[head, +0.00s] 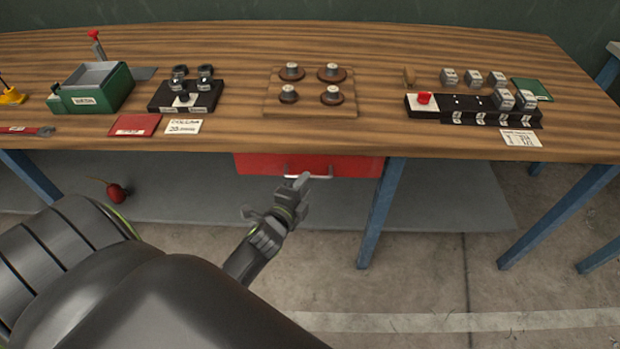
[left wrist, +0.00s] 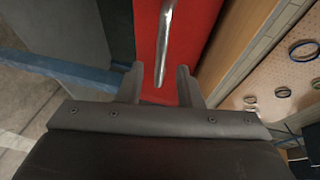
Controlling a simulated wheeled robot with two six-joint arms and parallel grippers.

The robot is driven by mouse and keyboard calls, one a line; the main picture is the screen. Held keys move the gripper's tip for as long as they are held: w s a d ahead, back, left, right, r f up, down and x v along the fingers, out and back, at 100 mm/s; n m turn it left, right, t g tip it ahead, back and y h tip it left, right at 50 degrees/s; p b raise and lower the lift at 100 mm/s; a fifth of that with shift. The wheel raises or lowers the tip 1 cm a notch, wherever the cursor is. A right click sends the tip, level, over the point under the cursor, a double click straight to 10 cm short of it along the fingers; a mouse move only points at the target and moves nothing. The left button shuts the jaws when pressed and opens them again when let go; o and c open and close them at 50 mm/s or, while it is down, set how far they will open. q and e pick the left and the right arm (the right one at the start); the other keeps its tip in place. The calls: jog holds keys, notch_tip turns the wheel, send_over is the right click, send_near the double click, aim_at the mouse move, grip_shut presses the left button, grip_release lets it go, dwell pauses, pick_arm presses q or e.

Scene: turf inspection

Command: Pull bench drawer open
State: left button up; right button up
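The bench drawer (head: 258,163) has a red front under the tabletop's front edge, and it looks shut. Its metal bar handle (head: 322,177) is partly hidden by my left gripper (head: 280,198). In the left wrist view, the red drawer front (left wrist: 198,30) fills the middle and the handle (left wrist: 165,40) points down between the fingertips. The fingers of my left gripper (left wrist: 160,84) are spread, one on each side of the handle's near end, with a gap visible on both sides. Whether the fingertips reach past the bar is unclear. My right gripper is not in view.
The wooden bench (head: 225,60) carries a green box (head: 95,88), a board with round knobs (head: 310,110) and a black block strip (head: 475,113). A blue leg (head: 380,215) stands right of the drawer. A grey lower shelf (head: 430,205) runs underneath. The floor in front is clear.

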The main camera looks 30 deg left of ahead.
pick_arm(q)
jog(key=shift+x, duration=2.25)
grip_shut()
